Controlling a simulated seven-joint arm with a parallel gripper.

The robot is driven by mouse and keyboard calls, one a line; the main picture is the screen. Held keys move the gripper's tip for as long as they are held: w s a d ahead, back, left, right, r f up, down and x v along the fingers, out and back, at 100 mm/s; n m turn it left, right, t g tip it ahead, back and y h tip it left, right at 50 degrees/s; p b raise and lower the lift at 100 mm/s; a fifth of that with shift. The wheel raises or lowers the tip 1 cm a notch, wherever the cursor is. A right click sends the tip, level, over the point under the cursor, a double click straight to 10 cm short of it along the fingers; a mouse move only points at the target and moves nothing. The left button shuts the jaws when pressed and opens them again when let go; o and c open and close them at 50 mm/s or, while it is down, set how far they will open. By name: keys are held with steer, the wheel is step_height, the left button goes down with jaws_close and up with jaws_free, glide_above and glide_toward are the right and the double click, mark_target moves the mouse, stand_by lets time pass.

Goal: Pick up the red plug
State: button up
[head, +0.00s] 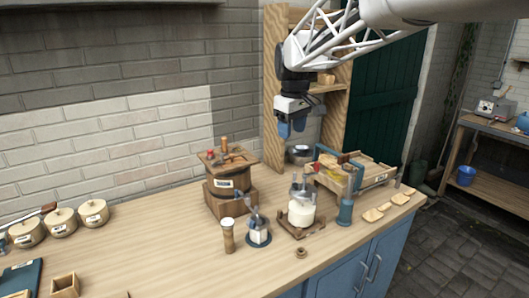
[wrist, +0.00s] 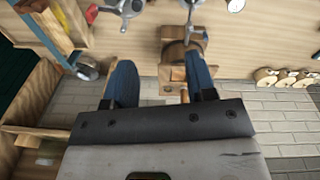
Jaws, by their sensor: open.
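A small red piece (head: 210,154), which looks like the red plug, stands on the square wooden top (head: 228,160) of a dark round churn (head: 228,184), toward its left side. Small wooden pieces stand beside it. My gripper (head: 292,129) hangs in the air above and to the right of the churn, with its two blue fingers pointing down. In the wrist view my gripper (wrist: 160,62) is open with nothing between the fingers. The churn (wrist: 176,52) shows there between and behind the fingers, partly hidden by the right one. I cannot make out the red piece in that view.
A wooden tray (head: 375,176) with tools stands at the back right. A white-filled jar (head: 301,212), a blue cylinder (head: 345,212) and a wooden grinder (head: 228,236) stand near the front. Lidded pots (head: 93,212) sit at left. The counter's left middle is clear.

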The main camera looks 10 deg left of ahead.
steer(key=w+a+f+n, duration=0.1)
steer(key=w+a+n, duration=0.1)
steer(key=w+a, duration=0.35)
steer(key=w+a+f+n, duration=0.1)
steer(key=w+a, duration=0.1)
steer(key=a, duration=0.7)
steer(key=n+g, duration=0.1)
steer(key=n, duration=0.3)
glide_above(210, 150)
step_height(210, 150, down, 5)
steer(key=shift+w+a+f, duration=0.1)
steer(key=shift+f, duration=1.25)
steer(key=shift+f, duration=0.1)
steer(key=shift+f, duration=2.5)
steer(key=shift+c, duration=0.5)
jaws_close()
